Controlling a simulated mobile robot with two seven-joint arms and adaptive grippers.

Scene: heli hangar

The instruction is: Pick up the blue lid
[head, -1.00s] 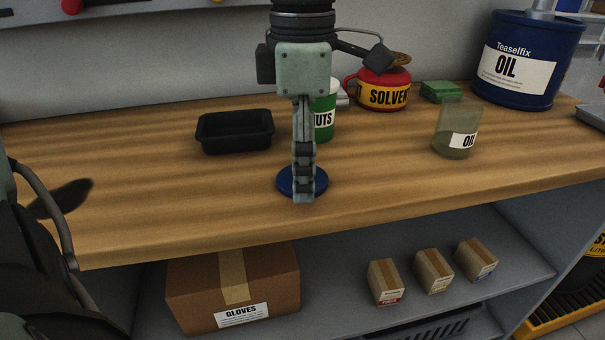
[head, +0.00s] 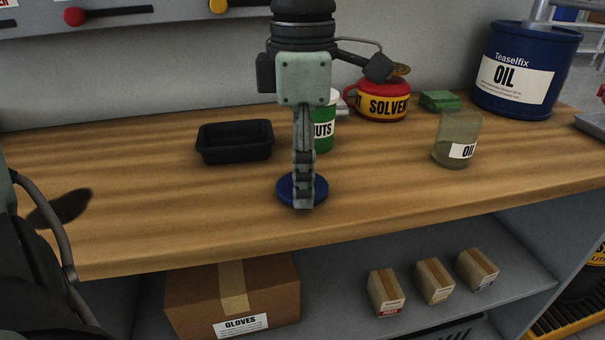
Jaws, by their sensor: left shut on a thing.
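The blue lid (head: 285,190) is a flat round disc on the wooden workbench, near its front edge in the middle of the head view. My left gripper (head: 303,198) points straight down over it and is shut on it, seen edge-on. The fingers hide the middle of the lid. I cannot tell whether the lid is clear of the bench top. My right gripper is not in view.
On the bench (head: 120,220) are a black tray (head: 235,142), a green nuts can (head: 324,130), a red solvent can (head: 382,103), a green block (head: 440,101), a glass oil jar (head: 457,140) and a blue oil drum (head: 525,70). Boxes sit on the shelf below.

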